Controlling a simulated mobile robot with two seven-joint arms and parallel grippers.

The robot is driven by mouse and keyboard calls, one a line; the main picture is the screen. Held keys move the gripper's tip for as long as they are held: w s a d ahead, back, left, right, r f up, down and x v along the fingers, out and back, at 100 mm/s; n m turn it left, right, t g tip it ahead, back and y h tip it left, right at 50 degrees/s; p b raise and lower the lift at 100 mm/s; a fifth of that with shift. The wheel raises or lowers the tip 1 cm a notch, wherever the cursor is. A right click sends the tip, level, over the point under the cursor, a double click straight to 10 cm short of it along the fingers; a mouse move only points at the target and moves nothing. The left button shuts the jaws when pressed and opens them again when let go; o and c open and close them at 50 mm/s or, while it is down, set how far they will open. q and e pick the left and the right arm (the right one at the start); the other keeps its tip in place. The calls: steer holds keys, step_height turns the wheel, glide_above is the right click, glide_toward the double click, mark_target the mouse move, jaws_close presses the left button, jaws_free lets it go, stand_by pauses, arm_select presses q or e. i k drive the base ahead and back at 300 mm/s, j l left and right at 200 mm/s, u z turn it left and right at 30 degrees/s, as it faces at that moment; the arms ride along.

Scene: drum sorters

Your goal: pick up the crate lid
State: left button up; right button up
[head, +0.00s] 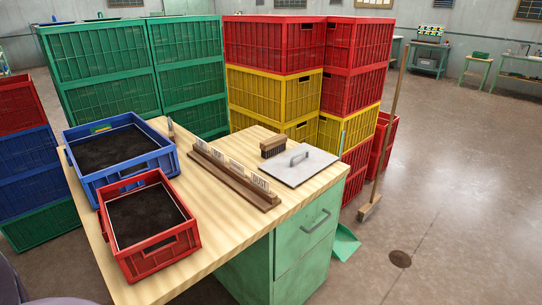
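The crate lid (297,170) is a flat, light grey square plate with a raised bar handle (299,158) on top. It lies flat on the right part of the wooden table (235,235), near the right edge. A brush (273,147) with dark bristles stands just beyond its left corner, close to it. Neither of my grippers is in the head view. Only a dark, rounded shape shows at the lower left corner, and I cannot tell what it is.
A blue crate (161,160) and a red crate (191,236) stand on the table's left. A wooden rack with labels (234,177) lies left of the lid. Stacked green (101,72) and red (273,47) crates rise behind.

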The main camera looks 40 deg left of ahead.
mark_target(296, 165)
steer(key=i+l+u, duration=0.1)
steer(key=i+u, duration=0.3)
steer(key=i+l+u, duration=0.2)
steer(key=u, duration=0.25)
steer(key=i+l+u, duration=0.55)
steer(key=l+u, duration=0.3)
steer(key=i+l+u, duration=0.15)
steer(key=l+u, duration=1.1)
steer(key=l, duration=0.15)
steer(key=i, duration=0.05)
